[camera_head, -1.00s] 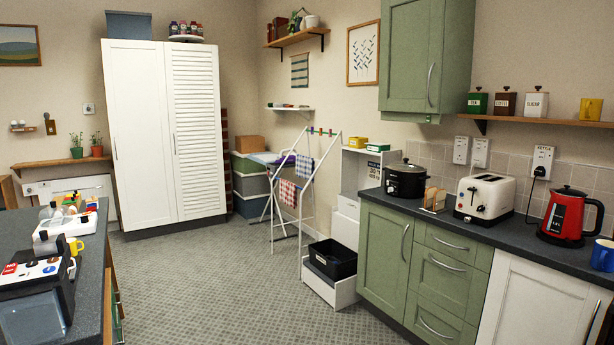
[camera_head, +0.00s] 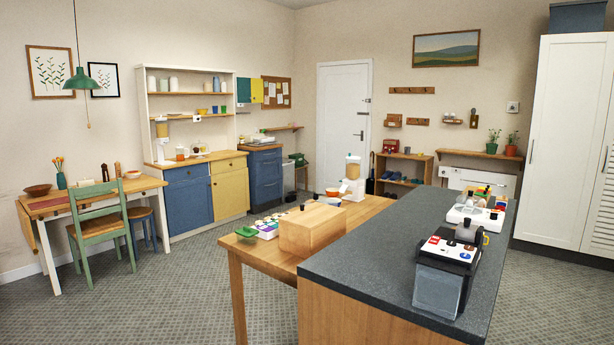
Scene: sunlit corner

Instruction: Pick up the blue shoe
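Small dark blue items (camera_head: 392,176) that look like shoes sit on the lower shelf of a low wooden rack (camera_head: 424,158), against the far wall right of the white door. They are too small and distant for me to tell single shoes apart. Neither of my grippers shows in this view.
A dark-topped counter (camera_head: 372,248) and a wooden table (camera_head: 262,258) with a wooden box (camera_head: 312,229) stand between me and the rack. A green chair (camera_head: 101,222) stands at a desk on the left. Carpet (camera_head: 165,290) is clear at left.

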